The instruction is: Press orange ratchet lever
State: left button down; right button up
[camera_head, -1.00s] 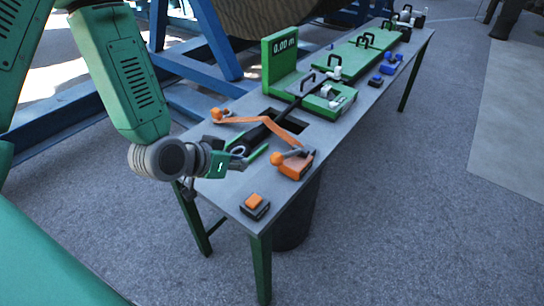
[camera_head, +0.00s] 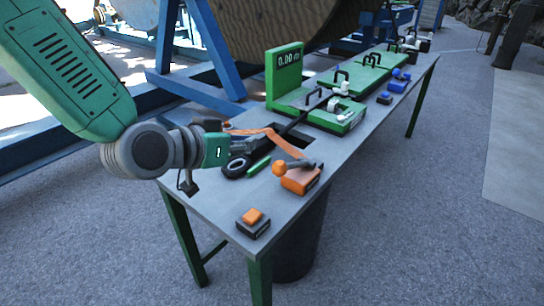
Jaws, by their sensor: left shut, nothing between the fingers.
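An orange block with a tilted grey lever and orange ball knob, the orange ratchet lever (camera_head: 300,179), stands on the near part of the grey table. My left gripper (camera_head: 261,164) reaches in from the left over the table. Its green-tipped fingers are together and empty, left of the knob (camera_head: 279,169) with a small gap in the picture. I cannot tell its height above the table. An orange strip (camera_head: 283,143) runs behind the gripper, and its left end is partly hidden by it. My right gripper is out of view.
An orange button on a dark box (camera_head: 252,222) sits at the near table (camera_head: 205,205) corner. A green display reading 0.00 m (camera_head: 287,68) and green plates with black handles (camera_head: 372,72) stand farther back. A large wooden reel (camera_head: 285,30) is behind.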

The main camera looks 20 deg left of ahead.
pick_arm(q)
send_over(276, 164)
jog(key=f, duration=0.2)
jog(key=w+f+b, duration=0.1)
jog(key=f, duration=0.1)
jog(key=shift+a+f, duration=0.1)
jog(key=shift+s+f, duration=0.25)
jog(key=shift+f, duration=1)
jog(key=shift+s+f, duration=0.15)
jog(key=shift+f, duration=0.55)
jog(key=shift+b, duration=0.3)
